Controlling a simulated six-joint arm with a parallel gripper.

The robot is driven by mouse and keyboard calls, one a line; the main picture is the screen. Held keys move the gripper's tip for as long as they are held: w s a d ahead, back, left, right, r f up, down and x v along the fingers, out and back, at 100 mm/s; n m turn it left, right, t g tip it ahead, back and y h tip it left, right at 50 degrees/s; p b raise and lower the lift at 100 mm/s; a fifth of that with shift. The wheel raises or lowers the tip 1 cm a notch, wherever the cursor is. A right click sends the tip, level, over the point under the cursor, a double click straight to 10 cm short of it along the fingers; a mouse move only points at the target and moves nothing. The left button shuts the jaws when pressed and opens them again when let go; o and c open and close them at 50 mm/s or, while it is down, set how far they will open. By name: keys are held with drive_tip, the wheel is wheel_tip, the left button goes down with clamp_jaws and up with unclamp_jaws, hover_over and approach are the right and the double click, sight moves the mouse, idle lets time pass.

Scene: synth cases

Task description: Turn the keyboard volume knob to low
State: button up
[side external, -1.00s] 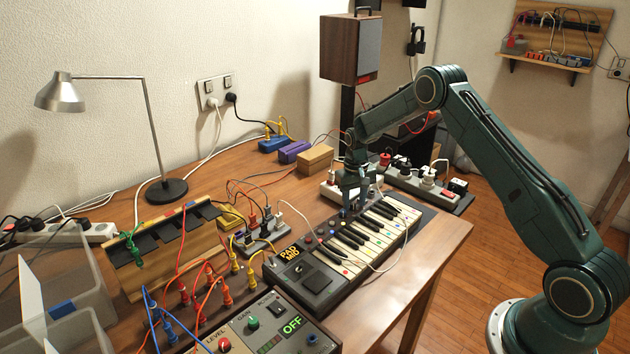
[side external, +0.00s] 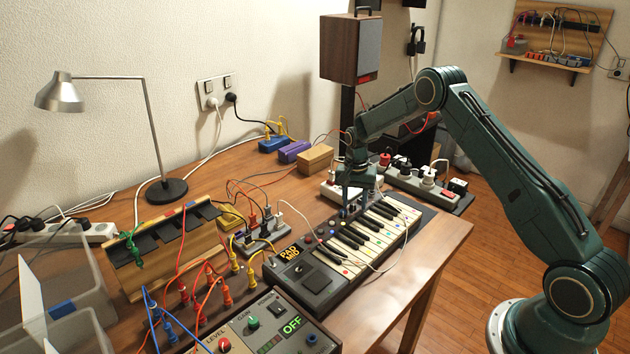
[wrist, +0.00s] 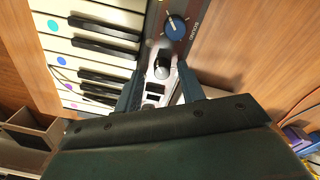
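The keyboard (side external: 292,284) lies on the wooden table, with its display (side external: 289,252) reading "PAD MID". My gripper (side external: 350,207) points down over the keyboard's far end, beyond the small controls along its back edge. A blue knob (wrist: 176,27) with a white pointer and a printed label sits just beyond the fingertips. In the side view the knobs by my gripper are mostly hidden.
A control box (side external: 262,333) with a green "OFF" display stands at the near edge. Patch leads and a small socket block (side external: 262,236) lie left of the keyboard. A white cable (side external: 402,245) crosses the keys. A power strip (side external: 420,183) lies behind.

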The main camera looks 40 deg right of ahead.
sight(355, 205)
drive_tip(key=m, duration=0.8)
drive_tip(key=shift+m, duration=0.4)
drive_tip(key=m, duration=0.4)
drive_tip(key=shift+s+d, duration=0.1)
drive_tip(key=m, duration=0.4)
drive_tip(key=shift+y, duration=0.3)
drive_tip(key=shift+r+m, duration=0.3)
wheel_tip(355, 205, up, 17)
drive_tip(key=a+n, duration=0.1)
drive_tip(key=n, duration=0.1)
drive_tip(key=shift+s+a+f+t, duration=0.2)
drive_tip(key=shift+s+a+t, duration=0.1)
drive_tip(key=shift+s, duration=0.15)
